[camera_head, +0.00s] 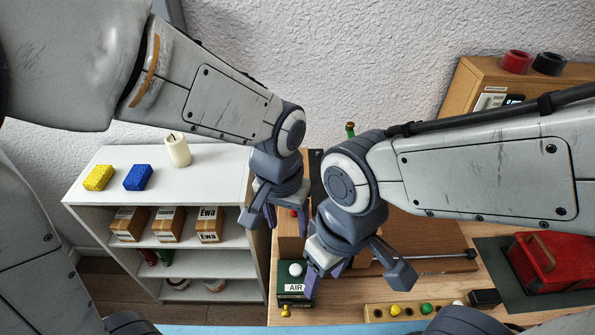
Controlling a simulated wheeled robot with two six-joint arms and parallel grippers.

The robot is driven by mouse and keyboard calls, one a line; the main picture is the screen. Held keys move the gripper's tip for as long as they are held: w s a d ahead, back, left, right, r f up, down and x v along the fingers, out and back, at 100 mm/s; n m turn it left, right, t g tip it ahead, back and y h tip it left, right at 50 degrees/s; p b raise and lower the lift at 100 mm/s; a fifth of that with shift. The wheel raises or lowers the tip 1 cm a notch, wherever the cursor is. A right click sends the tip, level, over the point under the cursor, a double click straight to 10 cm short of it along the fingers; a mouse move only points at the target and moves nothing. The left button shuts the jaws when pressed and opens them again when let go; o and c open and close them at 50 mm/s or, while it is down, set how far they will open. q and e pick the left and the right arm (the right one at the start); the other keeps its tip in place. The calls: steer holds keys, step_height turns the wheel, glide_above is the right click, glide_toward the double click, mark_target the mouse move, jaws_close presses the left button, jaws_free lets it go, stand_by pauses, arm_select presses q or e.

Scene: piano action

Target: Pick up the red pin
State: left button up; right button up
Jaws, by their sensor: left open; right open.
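My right gripper (352,278) is open and empty, lower in the picture, over the bench beside the green AIR box (295,284). A wooden block with holes (376,313) at the front holds a yellow-topped pin (395,310) and a green-topped pin (427,308).
A white shelf (225,170) with yellow and blue bricks, a candle and boxes stands left of the bench. A red case (553,262) lies on a dark mat at right. A metal rod (440,257) lies beyond my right gripper. A small black box (485,298) sits nearby.

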arm_select(q)
steer(key=w+d+r+n+p, duration=0.1)
steer(key=w+r+n+p, duration=0.1)
steer(key=w+r+p, duration=0.45)
glide_above(295, 214)
steer(key=shift+t, duration=0.3)
step_height(295, 214, down, 7)
steer(key=shift+w, duration=0.1)
steer(key=shift+f+p, duration=0.3)
steer(key=shift+f, duration=0.15)
step_height(295, 214, down, 4)
steer(key=shift+w+f+p, duration=0.1)
steer(key=shift+p, duration=0.8)
steer(key=shift+f, duration=0.2)
jaws_close()
arm_select(e)
step_height(295, 214, up, 11)
steer(key=shift+d+r, duration=0.15)
steer(key=shift+r, duration=0.05)
